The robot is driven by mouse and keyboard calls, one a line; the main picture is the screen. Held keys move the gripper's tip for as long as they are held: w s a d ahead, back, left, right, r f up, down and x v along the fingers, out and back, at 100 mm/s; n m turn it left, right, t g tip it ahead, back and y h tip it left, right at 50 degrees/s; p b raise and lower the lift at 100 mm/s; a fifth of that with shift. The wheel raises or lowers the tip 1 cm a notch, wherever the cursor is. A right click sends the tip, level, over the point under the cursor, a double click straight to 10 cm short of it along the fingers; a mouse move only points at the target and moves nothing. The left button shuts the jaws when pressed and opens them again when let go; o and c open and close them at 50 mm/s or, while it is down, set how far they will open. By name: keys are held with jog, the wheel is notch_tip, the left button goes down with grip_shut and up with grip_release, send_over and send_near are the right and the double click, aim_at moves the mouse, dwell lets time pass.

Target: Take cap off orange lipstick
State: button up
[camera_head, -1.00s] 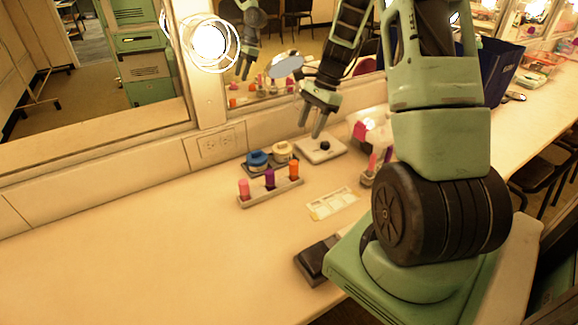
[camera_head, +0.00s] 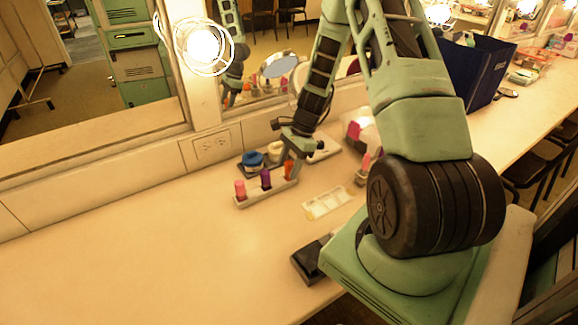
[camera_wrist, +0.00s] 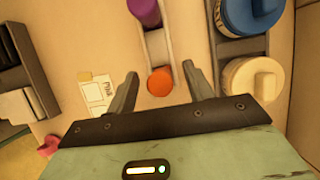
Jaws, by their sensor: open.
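The orange lipstick (camera_head: 288,168) stands upright at the right end of a pale rack (camera_head: 262,194) on the counter, beside a purple lipstick (camera_head: 265,178) and a pink one (camera_head: 240,189). In the wrist view I look down on the round orange top (camera_wrist: 160,82). My gripper (camera_wrist: 157,82) is open, with one finger on each side of the orange lipstick and a gap on both sides. In the head view my gripper (camera_head: 291,164) is over the rack's right end and partly covers the lipstick. I cannot tell how low the fingers reach.
A blue-lidded jar (camera_head: 253,160) and a cream jar (camera_wrist: 252,78) stand behind the rack. A labelled card (camera_head: 327,202) lies in front. A dark box (camera_head: 312,262) is near the front edge. The mirror is behind; the left counter is clear.

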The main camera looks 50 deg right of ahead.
jog(key=c, duration=1)
notch_tip(320, 180, up, 10)
jog(key=shift+f+b, duration=0.1)
jog(key=shift+b, duration=0.25)
notch_tip(320, 180, up, 5)
jog(key=p, duration=0.4)
send_over(289, 162)
jog(key=shift+f, duration=0.1)
dwell(0.3)
dwell(0.3)
